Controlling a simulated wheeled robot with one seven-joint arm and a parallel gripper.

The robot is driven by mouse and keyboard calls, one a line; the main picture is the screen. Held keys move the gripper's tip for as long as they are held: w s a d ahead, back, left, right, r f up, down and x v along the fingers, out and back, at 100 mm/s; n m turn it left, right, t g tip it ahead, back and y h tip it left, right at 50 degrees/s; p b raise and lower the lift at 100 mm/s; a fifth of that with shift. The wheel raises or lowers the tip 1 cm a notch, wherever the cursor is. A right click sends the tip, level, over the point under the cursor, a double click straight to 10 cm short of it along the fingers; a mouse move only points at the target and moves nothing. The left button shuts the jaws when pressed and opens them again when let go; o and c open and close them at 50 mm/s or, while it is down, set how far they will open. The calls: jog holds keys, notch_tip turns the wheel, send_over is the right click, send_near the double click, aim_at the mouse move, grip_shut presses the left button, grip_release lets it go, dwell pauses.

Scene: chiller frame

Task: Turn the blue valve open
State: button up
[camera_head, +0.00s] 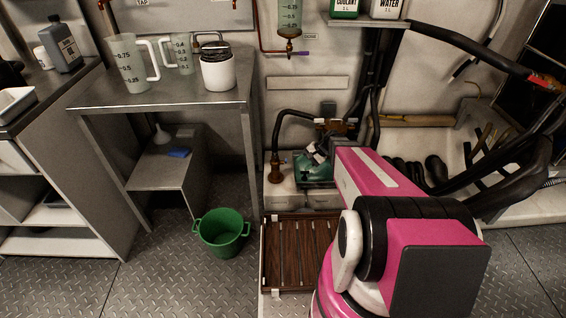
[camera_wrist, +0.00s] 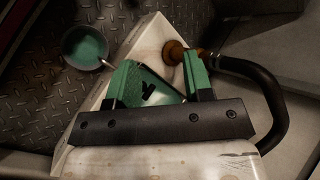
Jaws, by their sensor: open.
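A small blue-violet handle (camera_head: 303,53) sits at the outlet below the hanging graduated cylinder (camera_head: 290,18) in the head view. A smaller bluish spot (camera_head: 284,161) shows beside a brass fitting (camera_head: 275,172) low on the chiller frame; I cannot tell whether it is a valve handle. No blue handle is clear in the wrist view, where the brass fitting (camera_wrist: 174,52) lies beyond the fingers. My gripper (camera_head: 316,155) is low over the frame, right of the brass fitting and partly hidden by my arm. In the wrist view its fingers (camera_wrist: 160,76) are apart, above a green surface (camera_wrist: 150,90).
A black hose (camera_wrist: 275,100) curves from the fitting on the right of the wrist view. A green bucket (camera_head: 222,233) stands on the floor left of a slatted brown panel (camera_head: 297,250). A metal table (camera_head: 170,98) holds jugs and a white pot. Black hoses crowd the right.

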jog(key=w+f+m+t+y, duration=0.4)
jog(key=w+f+m+y, duration=0.2)
jog(key=w+f, duration=0.4)
jog(key=w+x, duration=0.1)
jog(key=x, duration=0.9)
jog(key=shift+r, duration=0.4)
jog(key=shift+w, duration=0.1)
grip_shut()
